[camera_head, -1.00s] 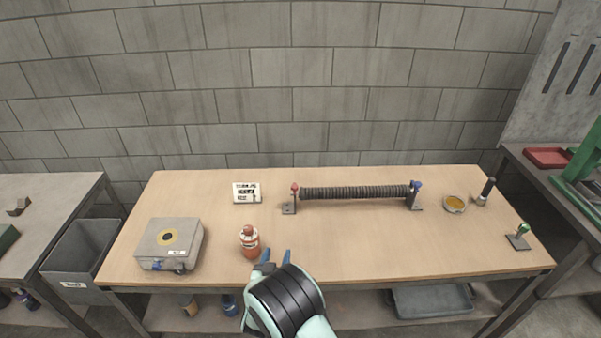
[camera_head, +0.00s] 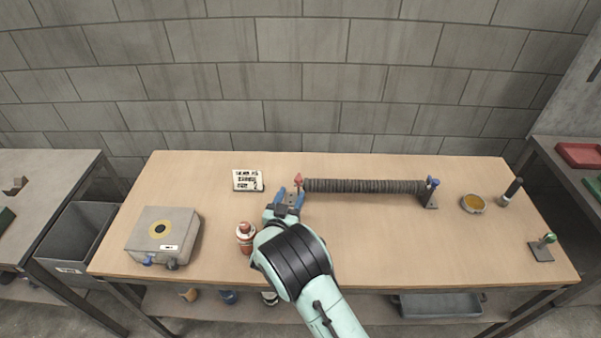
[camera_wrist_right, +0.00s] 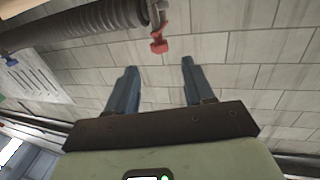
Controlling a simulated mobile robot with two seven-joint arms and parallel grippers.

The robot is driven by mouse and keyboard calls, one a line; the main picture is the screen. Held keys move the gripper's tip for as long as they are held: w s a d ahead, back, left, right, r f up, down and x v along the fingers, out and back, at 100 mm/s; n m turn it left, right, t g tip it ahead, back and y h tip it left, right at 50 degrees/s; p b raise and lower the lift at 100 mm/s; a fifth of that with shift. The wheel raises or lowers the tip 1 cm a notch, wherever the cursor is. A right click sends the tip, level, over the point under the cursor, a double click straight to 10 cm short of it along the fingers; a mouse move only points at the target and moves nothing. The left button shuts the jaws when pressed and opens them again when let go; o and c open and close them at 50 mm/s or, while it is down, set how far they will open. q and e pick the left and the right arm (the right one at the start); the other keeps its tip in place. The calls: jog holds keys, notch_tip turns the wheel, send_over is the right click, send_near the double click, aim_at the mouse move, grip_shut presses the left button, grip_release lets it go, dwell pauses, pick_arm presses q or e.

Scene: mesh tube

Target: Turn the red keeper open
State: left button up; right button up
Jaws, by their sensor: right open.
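The red keeper (camera_head: 298,179) sits on top of the post at the left end of the dark mesh tube (camera_head: 362,186). In the right wrist view the red keeper (camera_wrist_right: 158,42) shows beyond and between the fingertips, near the tube end (camera_wrist_right: 85,24). My right gripper (camera_head: 289,192) is open, with its two blue fingers just in front of the left post and apart from the keeper. Its fingers (camera_wrist_right: 158,66) are empty in the wrist view. The gripper partly hides the post's base. A blue keeper (camera_head: 432,182) tops the right post. My left gripper is not in view.
A red-brown bottle (camera_head: 245,238) stands just left of my right arm. A grey box (camera_head: 163,236) is at the table's left, and a white printed card (camera_head: 248,180) lies behind. A dish (camera_head: 473,203) is at the right.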

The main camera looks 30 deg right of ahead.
aim_at(297, 181)
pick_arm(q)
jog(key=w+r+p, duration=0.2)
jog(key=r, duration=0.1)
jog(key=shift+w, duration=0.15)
pick_arm(e)
jog(key=x, duration=1)
jog(key=shift+a, duration=0.1)
